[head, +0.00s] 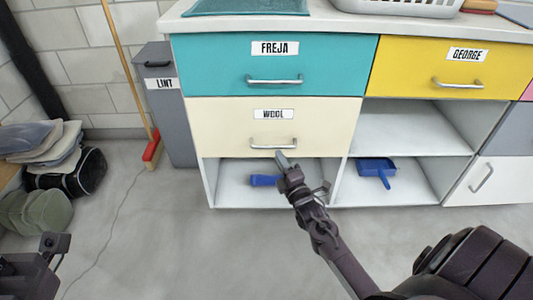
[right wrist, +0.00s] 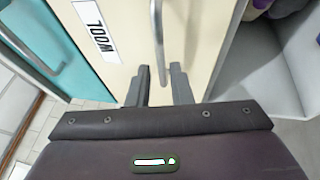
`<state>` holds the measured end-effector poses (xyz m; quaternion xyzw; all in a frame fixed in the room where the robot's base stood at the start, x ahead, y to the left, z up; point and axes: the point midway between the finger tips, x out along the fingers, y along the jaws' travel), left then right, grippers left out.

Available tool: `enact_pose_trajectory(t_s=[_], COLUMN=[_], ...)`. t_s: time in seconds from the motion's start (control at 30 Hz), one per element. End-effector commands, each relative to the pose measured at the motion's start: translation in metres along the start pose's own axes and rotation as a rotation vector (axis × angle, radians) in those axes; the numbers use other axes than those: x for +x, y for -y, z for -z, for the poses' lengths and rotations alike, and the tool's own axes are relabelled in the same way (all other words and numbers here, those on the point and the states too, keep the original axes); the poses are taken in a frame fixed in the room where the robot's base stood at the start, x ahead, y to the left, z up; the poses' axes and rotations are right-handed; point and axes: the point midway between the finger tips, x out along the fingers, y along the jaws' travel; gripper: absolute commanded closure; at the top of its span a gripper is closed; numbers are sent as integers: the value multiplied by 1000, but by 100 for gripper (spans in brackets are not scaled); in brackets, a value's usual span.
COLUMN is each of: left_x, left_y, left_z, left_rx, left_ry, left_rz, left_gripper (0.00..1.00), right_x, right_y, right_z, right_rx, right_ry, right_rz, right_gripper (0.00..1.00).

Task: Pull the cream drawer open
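The cream drawer (head: 220,125), labelled WOOL, sits flush in the cabinet under the teal drawer. Its silver bar handle (head: 273,145) is below the label. My right gripper (head: 281,156) is just below and in front of this handle. In the right wrist view, its two fingers (right wrist: 162,86) are apart, and the handle (right wrist: 158,40) lines up with the gap between them. I cannot tell whether they touch it. The cream front (right wrist: 130,35) also shows there, turned sideways. My left gripper (head: 55,244) shows only partly at the lower left; its fingers are unclear.
A teal drawer (head: 215,65) is above and a yellow drawer (head: 410,65) is at upper right. Open shelves below hold a blue dustpan (head: 376,168) and a blue object (head: 264,181). A grey bin (head: 170,115) and broom (head: 152,150) stand left. Floor in front is clear.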

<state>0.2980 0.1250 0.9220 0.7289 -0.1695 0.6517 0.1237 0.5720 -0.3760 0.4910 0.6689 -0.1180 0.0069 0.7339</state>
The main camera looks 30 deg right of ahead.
Motion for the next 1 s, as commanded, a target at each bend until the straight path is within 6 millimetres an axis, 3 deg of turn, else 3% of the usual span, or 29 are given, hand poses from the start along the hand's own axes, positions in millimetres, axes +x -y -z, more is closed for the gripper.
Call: enact_pose_trajectory(t_s=[0.2, 0.4, 0.7, 0.87, 1.0], left_x=[-8, -10, -9, -9, -9], left_y=[-1, -1, -1, -1, -1], left_z=[-1, -1, -1, -1, -2], left_rx=[3, 4, 4, 4, 4], left_ry=[-14, -20, -21, -20, -20], left_rz=[-7, -11, -12, -12, -12], left_gripper=[64, 64, 64, 64, 64], right_x=[37, 55, 57, 57, 57], right_y=[1, 1, 1, 1, 1], right_z=[0, 0, 0, 0, 0], right_rx=[2, 3, 3, 3, 3], right_ry=[0, 0, -1, -1, -1], right_rz=[-3, 0, 2, 2, 2], right_gripper=[81, 81, 81, 100, 100])
